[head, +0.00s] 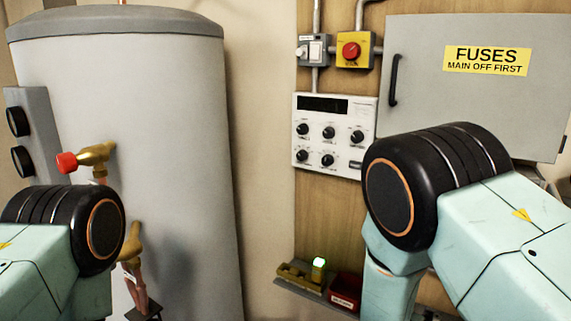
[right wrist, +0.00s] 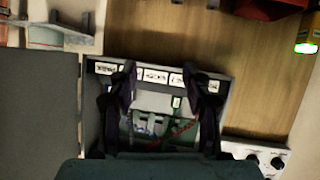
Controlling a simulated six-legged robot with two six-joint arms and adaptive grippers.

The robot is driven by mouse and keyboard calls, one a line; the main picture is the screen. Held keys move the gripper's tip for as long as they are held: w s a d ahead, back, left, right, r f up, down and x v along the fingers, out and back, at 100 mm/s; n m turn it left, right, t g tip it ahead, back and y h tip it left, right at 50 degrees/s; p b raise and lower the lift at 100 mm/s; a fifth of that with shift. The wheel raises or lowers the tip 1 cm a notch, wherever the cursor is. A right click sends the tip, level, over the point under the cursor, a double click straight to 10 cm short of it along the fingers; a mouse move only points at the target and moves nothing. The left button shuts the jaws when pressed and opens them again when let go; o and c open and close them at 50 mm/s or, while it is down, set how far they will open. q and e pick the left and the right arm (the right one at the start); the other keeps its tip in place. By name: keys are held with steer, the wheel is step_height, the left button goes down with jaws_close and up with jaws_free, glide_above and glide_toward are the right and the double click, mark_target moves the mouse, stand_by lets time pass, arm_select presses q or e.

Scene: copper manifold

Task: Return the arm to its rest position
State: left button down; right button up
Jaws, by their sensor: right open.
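My right gripper (right wrist: 158,68) shows in the right wrist view with its two dark fingers apart and nothing seen between them. Behind the fingers is an open grey box (right wrist: 228,88) with a strip of white labels and coloured wires inside. I cannot tell how far the fingers are from it. In the head view my right arm (head: 440,190) is raised in front of the wall at the right, and its gripper is out of sight. My left arm (head: 70,230) shows at the lower left, its gripper also out of sight.
A grey fuse cabinet (head: 470,105) and a white dial panel (head: 335,111) are on the wall. A small shelf (head: 300,290) holds a brass piece, a green-lit item (head: 319,262) and a red tray (head: 346,285). A large grey tank (head: 180,140) with a red-handled brass valve (head: 90,158) stands left.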

steer(key=s+a+f+n+g+y+b, duration=0.1)
steer(key=s+f+n+g+y+b, duration=0.1)
steer(key=s+f, duration=0.7)
steer(key=s+a+f+n+g+y+b, duration=0.1)
steer(key=s+f+b, duration=0.5)
steer(key=s, duration=0.9)
steer(key=s+a+f+n+g+y+b, duration=0.2)
steer(key=s+f+g+y+b, duration=0.2)
steer(key=s+f, duration=0.8)
steer(key=g+y, duration=0.1)
steer(key=g, duration=0.1)
steer(key=shift+s+f+n+g, duration=0.15)
steer(key=shift+s+n+g, duration=0.15)
steer(key=shift+n+g, duration=0.1)
steer(key=shift+a, duration=0.2)
